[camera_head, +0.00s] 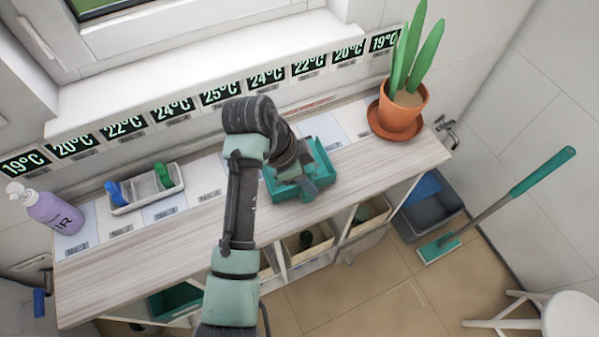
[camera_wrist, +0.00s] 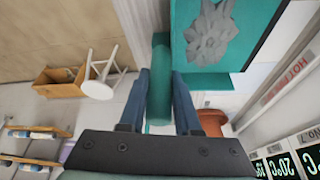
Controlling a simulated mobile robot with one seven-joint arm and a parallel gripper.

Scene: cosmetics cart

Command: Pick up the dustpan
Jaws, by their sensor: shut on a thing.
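The teal dustpan (camera_head: 321,158) is at the middle right of the wooden counter, partly hidden by my arm. In the wrist view the dustpan (camera_wrist: 185,50) fills the upper right, with a grey crumpled piece (camera_wrist: 210,35) in it. Its teal handle (camera_wrist: 160,70) lies between my fingers. My gripper (camera_wrist: 161,92) is shut on that handle. In the head view my gripper (camera_head: 306,186) is at the front of the dustpan. I cannot tell whether the dustpan touches the counter.
A potted plant (camera_head: 402,107) stands on the right end of the counter (camera_head: 160,245). A small tray (camera_head: 147,195) with brushes and a purple bottle (camera_head: 57,210) are at the left. A teal mop (camera_head: 520,190), grey bin (camera_head: 430,210) and white stool (camera_head: 570,315) are at the right.

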